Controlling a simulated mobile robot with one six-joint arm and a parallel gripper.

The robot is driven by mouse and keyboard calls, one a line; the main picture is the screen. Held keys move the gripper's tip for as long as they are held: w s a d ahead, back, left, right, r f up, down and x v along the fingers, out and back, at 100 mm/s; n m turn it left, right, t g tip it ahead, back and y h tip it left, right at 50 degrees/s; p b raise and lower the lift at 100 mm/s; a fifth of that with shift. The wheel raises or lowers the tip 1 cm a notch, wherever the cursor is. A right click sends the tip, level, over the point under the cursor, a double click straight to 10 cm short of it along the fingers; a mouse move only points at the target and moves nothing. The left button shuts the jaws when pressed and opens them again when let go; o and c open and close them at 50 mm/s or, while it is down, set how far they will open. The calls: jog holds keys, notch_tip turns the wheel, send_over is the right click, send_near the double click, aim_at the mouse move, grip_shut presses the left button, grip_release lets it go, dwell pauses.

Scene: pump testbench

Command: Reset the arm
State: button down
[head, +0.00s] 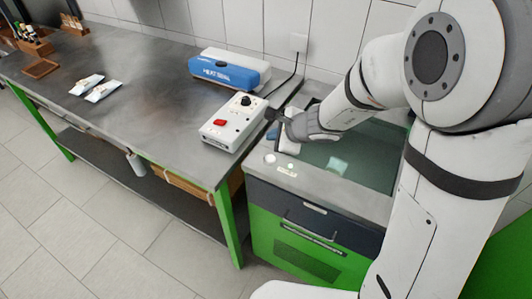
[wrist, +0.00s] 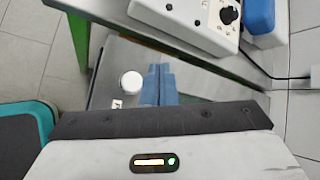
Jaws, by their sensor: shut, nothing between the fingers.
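My white arm reaches in from the right in the head view. My gripper (head: 277,122) is over the left part of the green pump cabinet (head: 262,222), close to the grey control box (head: 234,122) on the table. In the wrist view my gripper's two blue fingers (wrist: 158,78) are together with nothing between them. A round white knob (wrist: 131,83) on the cabinet top shows just left of the fingertips. I cannot tell how high the fingers are above the top.
A blue and white heat sealer (head: 228,70) stands at the back of the metal table (head: 130,75). The control box has a red switch and black knob. Two white packets (head: 95,88) and a wooden tray (head: 41,68) lie left. The table's middle is clear. A pale piece (head: 337,165) sits in the dark basin.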

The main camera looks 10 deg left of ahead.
dwell(0.4)
jog(key=s+d+r+n+g+h, duration=0.1)
jog(key=s+d+r+n+h, duration=0.2)
jog(key=s+d+n, duration=0.5)
jog(key=s+d+r+n+g+h, duration=0.1)
jog(key=s+d+r+n+h, duration=0.3)
jog(key=s+d, duration=0.8)
notch_tip(320, 180, up, 2)
jog(key=d+n, duration=0.2)
jog(key=n, duration=0.2)
jog(key=shift+s+d+r+n+g, duration=0.25)
jog(key=shift+d+n+g, duration=0.05)
jog(key=shift+d+g, duration=0.1)
